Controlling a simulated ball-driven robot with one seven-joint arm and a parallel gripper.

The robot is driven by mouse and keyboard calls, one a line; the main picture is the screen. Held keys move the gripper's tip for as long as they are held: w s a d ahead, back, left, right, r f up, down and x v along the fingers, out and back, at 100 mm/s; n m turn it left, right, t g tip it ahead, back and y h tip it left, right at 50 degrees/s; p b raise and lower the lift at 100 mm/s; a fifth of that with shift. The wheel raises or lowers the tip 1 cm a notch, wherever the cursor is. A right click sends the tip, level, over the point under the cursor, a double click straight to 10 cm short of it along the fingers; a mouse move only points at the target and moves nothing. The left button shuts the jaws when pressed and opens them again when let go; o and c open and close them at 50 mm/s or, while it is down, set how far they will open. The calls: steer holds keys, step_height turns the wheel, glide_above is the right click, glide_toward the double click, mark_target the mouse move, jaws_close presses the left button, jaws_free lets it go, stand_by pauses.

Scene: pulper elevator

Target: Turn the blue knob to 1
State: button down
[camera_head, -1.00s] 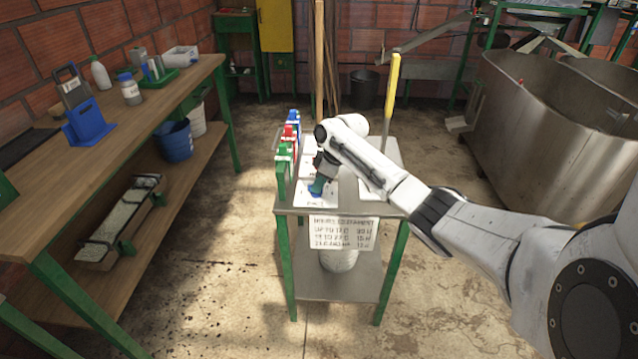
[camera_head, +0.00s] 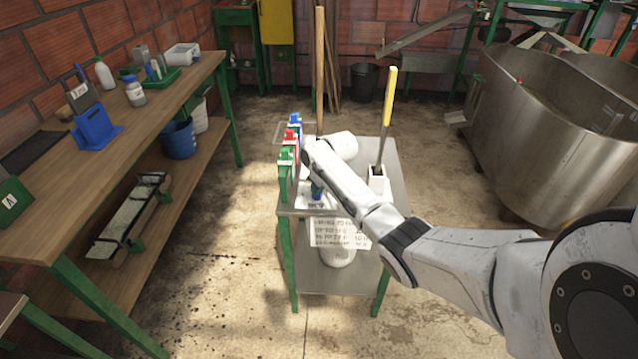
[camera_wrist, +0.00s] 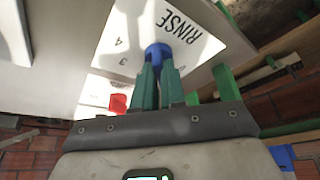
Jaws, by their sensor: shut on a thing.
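The blue knob (camera_wrist: 158,54) sits on a white plate (camera_wrist: 190,28) marked "RINSE", with small numerals beside it, in the wrist view. My gripper (camera_wrist: 158,72) has its two green fingers shut on the knob. The fingers hide part of the knob, and its pointer setting cannot be read.
Green, red and blue holders (camera_head: 287,160) stand along the stand's left edge. A yellow-handled tool (camera_head: 390,95) rises from a white holder at right. A red knob (camera_wrist: 118,102) shows near my fingers. A workbench (camera_head: 110,160) is at left, a steel tank (camera_head: 545,130) at right.

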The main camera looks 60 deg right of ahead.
steer(key=shift+m+h, duration=0.3)
steer(key=shift+m, duration=0.3)
steer(key=c, duration=1.2)
jaws_free()
steer(key=p+v, duration=0.1)
steer(key=v, duration=0.9)
steer(key=shift+r, duration=0.4)
